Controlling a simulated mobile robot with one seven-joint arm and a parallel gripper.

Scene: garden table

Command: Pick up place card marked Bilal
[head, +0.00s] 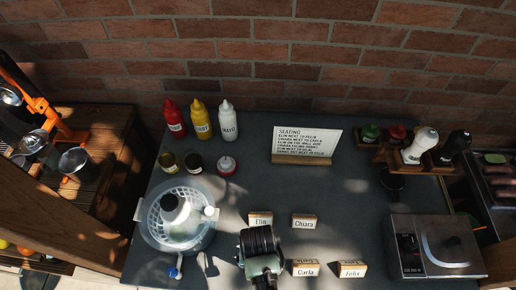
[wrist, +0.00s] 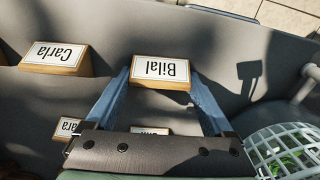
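The place card marked Bilal (wrist: 160,70) is a white label on a wooden block, upside down in the wrist view. My gripper (wrist: 160,78) is open, with one blue finger on each side of the card. I cannot tell whether the fingers touch it. The card appears to stand on the dark table. In the head view my gripper (head: 262,258) is at the table's front, and it hides the Bilal card there.
Cards marked Elin (head: 261,219), Chiara (head: 304,221), Carla (head: 305,268) and Felix (head: 352,269) stand close by. A salad spinner (head: 155,235) is to the left.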

